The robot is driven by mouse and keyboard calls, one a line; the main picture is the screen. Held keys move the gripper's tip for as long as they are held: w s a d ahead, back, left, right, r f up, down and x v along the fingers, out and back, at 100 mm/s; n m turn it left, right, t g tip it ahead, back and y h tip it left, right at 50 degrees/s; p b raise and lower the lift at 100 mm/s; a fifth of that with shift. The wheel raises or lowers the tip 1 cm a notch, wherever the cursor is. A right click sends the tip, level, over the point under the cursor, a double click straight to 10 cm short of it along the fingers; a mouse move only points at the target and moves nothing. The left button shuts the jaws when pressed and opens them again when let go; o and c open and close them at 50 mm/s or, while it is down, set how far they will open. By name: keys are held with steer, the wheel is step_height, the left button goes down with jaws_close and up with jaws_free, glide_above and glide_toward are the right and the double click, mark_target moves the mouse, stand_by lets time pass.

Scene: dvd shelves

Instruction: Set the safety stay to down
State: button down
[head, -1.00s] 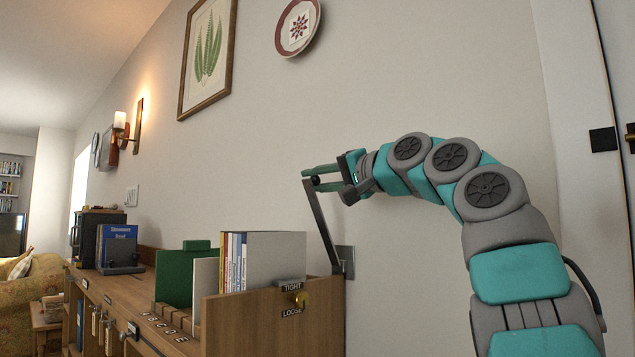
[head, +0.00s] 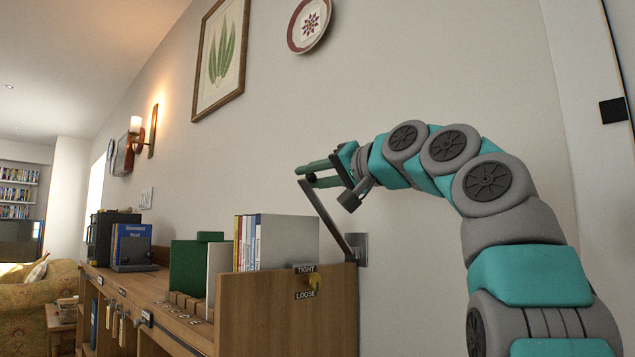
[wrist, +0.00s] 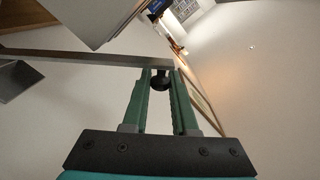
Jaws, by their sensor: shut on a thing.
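The safety stay is a grey metal bar (head: 328,220) on a wall bracket (head: 357,248) behind the right end of the shelf unit. It leans up and to the left, tilted between upright and flat. A dark knob (head: 311,178) is at its free end. My gripper (head: 305,175) is shut on this end, with its green fingers around the knob. In the wrist view, the knob (wrist: 160,83) sits between my fingers (wrist: 161,78), and the bar (wrist: 85,57) runs off to the left.
The wall (head: 400,90) is close behind my arm. Space left of my gripper is clear.

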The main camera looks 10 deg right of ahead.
steer(key=shift+s+a+f+n+b, duration=0.35)
steer(key=shift+a+f+n+b, duration=0.35)
steer(key=shift+b, duration=0.25)
steer(key=shift+s+a+f+n+b, duration=0.35)
steer(key=shift+f+n+b, duration=0.15)
steer(key=shift+f+b, duration=0.35)
steer(key=shift+s+a+f+n+b, duration=0.35)
steer(key=shift+a+f+n+b, duration=0.25)
steer(key=shift+b, duration=0.4)
steer(key=c, duration=0.7)
jaws_free()
steer(key=shift+s+d, duration=0.1)
steer(key=shift+s, duration=0.05)
steer(key=b+v, duration=0.1)
steer(key=v, duration=0.6)
steer(key=shift+s+d+b, duration=0.15)
steer(key=shift+s+b, duration=0.1)
steer(key=shift+b, duration=0.05)
